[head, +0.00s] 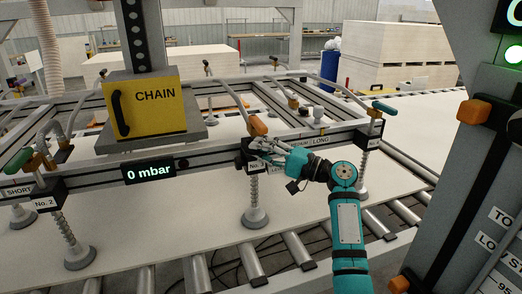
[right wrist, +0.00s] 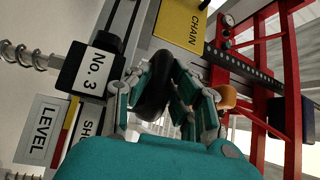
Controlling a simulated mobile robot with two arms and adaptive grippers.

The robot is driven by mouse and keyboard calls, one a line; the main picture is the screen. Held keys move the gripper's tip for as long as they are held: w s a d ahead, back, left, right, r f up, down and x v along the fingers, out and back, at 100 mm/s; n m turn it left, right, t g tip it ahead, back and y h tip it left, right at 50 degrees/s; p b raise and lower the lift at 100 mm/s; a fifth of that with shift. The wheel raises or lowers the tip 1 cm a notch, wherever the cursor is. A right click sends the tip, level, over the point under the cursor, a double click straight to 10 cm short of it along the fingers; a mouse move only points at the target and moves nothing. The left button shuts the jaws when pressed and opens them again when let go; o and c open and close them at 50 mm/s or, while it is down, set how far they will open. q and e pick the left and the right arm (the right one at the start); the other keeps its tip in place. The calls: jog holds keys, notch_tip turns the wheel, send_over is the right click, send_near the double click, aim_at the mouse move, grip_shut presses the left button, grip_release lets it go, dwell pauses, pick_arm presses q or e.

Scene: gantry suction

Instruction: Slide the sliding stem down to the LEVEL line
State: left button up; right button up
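The No. 3 block (right wrist: 90,72) is on the left of the right wrist view, with a coiled spring (right wrist: 22,57) beside it. In the head view, the No. 3 suction stem (head: 254,190) runs down from the beam to a grey cup on the white board. A LEVEL label (right wrist: 42,130) is below the block in the right wrist view. My right gripper (head: 264,150) is at the No. 3 block; its fingers (right wrist: 168,85) flank a dark rounded part. I cannot tell whether they grip it. An orange knob (head: 257,126) is just above the gripper. The left gripper is out of view.
The beam carries a display (head: 150,172) reading 0 mbar. A yellow CHAIN box (head: 150,108) stands left of centre. The No. 2 cup (head: 79,255) is at the left. Rollers (head: 250,262) lie below the board. A dark control column (head: 470,180) closes off the right.

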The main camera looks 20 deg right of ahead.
grip_shut()
jog(key=shift+f+b, duration=0.3)
jog(key=shift+b, duration=0.25)
jog(key=shift+r, duration=0.1)
jog(key=o, duration=0.7)
grip_release()
